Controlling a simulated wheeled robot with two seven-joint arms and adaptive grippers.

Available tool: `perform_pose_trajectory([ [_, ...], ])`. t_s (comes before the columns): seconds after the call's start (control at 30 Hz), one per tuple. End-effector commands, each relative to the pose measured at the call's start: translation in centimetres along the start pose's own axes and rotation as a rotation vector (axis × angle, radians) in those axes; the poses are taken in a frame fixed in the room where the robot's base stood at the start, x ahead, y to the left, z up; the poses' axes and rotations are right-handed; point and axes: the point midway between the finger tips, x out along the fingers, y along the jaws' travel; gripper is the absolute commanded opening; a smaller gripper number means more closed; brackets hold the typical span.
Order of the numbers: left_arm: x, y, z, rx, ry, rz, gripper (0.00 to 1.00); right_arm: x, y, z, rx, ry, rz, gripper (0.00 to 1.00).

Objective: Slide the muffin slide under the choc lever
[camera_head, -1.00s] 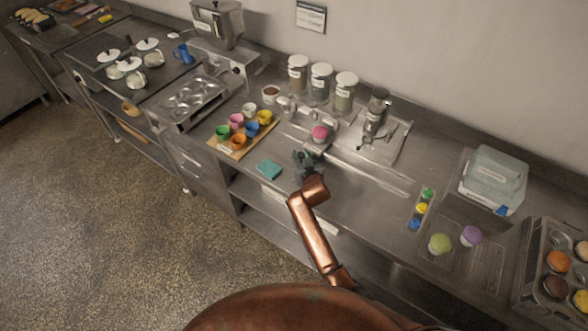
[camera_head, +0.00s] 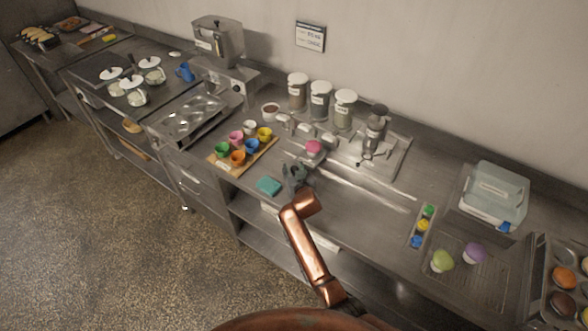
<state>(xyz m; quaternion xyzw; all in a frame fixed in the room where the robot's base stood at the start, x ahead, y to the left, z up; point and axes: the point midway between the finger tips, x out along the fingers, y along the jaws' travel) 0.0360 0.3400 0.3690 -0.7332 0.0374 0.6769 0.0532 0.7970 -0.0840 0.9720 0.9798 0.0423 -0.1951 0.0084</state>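A pink-topped muffin (camera_head: 314,147) sits on the metal counter fixture, in front of the jars; the slide under it is hard to make out. Small metal dispensers with levers (camera_head: 305,130) stand just behind and left of the muffin; I cannot tell which is the choc lever. My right gripper (camera_head: 294,170) is in front and slightly left of the muffin, its fingers spread, with nothing clearly held. Whether it touches the slide cannot be told. My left gripper is not in view.
A board of coloured cups (camera_head: 216,162) and a teal cloth (camera_head: 269,186) lie left of my gripper. Several jars (camera_head: 320,100) stand behind. A press (camera_head: 375,130) stands to the right. A wire rack (camera_head: 470,285) with two muffins is farther right. The counter's middle front is clear.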

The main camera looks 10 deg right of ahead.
Motion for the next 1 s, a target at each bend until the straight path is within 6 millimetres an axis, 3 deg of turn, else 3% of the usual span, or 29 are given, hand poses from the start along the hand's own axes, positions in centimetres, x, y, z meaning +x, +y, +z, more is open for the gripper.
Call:
perform_pose_trajectory([
  [0.37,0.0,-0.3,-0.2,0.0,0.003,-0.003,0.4,-0.3,0.1,-0.8,0.0,0.003,0.001,0.4],
  [0.8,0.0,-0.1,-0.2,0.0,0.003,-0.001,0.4,-3.2,0.0,-7.9,0.0,0.003,0.0,0.4],
  [1.0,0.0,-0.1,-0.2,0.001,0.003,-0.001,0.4,-3.8,0.1,-9.1,0.001,0.0,0.0,0.4],
])
